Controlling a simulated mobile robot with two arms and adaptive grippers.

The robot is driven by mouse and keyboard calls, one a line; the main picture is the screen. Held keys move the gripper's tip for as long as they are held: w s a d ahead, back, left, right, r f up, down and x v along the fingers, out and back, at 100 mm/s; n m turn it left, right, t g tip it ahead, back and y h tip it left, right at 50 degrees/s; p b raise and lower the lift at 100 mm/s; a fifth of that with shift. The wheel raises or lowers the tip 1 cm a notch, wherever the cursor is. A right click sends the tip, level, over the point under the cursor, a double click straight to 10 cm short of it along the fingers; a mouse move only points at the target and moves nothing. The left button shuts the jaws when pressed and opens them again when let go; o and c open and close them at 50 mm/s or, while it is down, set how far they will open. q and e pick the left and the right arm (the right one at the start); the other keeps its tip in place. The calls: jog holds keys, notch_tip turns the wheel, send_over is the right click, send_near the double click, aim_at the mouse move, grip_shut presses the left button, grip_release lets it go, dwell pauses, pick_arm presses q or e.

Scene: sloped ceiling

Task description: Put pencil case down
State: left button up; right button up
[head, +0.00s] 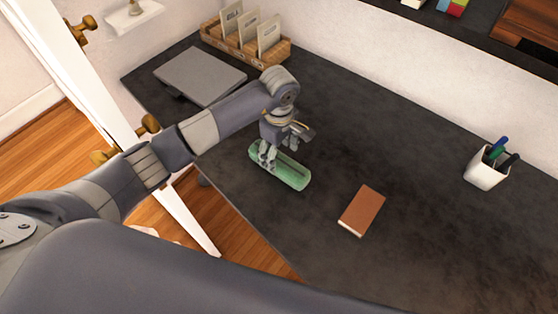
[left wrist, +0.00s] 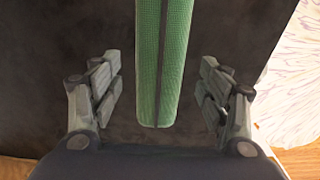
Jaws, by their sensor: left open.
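The pencil case (head: 291,173) is a green, rounded, elongated case lying on the dark desk (head: 330,130). In the left wrist view the pencil case (left wrist: 163,65) shows its green mesh fabric and a dark zip line along its length. My left gripper (head: 268,158) is directly over the left part of the case. In the left wrist view my left gripper (left wrist: 160,92) is open, its fingers apart on both sides of the case with a gap on each side. My right gripper is not in view.
A brown notebook (head: 362,210) lies right of the case. A white pen cup (head: 487,167) stands far right.

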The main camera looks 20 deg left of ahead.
aim_at(279, 159)
pick_arm(q)
notch_tip(279, 159, up, 6)
jog(key=shift+r+b, duration=0.2)
jog(key=shift+b, duration=0.6)
jog(key=shift+r, duration=0.7)
